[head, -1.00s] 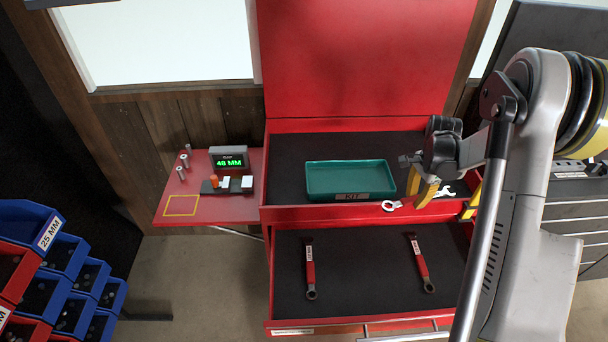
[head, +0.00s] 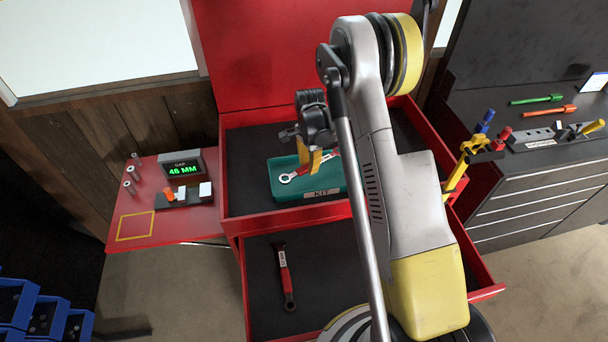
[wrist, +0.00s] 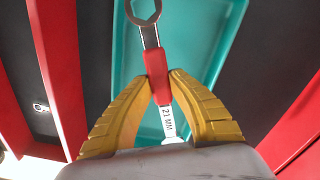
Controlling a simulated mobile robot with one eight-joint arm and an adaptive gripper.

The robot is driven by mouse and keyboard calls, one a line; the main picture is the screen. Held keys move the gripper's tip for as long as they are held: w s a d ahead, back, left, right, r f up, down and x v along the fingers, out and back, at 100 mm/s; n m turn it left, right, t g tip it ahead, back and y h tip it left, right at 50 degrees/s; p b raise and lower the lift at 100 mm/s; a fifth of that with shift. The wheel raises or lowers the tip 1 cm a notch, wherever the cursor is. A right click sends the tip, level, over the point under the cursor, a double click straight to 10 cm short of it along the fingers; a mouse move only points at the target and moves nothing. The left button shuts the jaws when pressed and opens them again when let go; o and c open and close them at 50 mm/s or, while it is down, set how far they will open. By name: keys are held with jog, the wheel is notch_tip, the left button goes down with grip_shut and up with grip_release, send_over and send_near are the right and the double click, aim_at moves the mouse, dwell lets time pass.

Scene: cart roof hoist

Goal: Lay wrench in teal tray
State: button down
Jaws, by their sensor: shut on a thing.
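The wrench (head: 291,177) has a red handle, a metal ring end and a white label reading 21 MM in the wrist view (wrist: 155,68). My gripper (head: 318,163) is shut on its handle, with a yellow finger on each side. The teal tray (head: 282,170), labelled KIT, sits in the red chest's upper compartment. In both views the wrench appears over the tray. I cannot tell whether it touches the tray floor. My arm hides the tray's right part in the head view.
Another red-handled wrench (head: 286,277) lies in the lower drawer (head: 262,310). A red side shelf (head: 190,222) holds a gauge display (head: 182,165) reading 46 MM and small parts. A dark cabinet (head: 540,200) with tools stands at right. The compartment floor left of the tray is clear.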

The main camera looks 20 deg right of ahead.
aim_at(304, 179)
jog(key=shift+w+a+f, duration=0.25)
jog(key=shift+a+f, duration=0.2)
jog(key=shift+a, duration=0.25)
jog(key=shift+f, duration=2)
jog(key=shift+f+b, duration=0.15)
jog(key=shift+b, duration=0.15)
jog(key=c, duration=1.3)
grip_release()
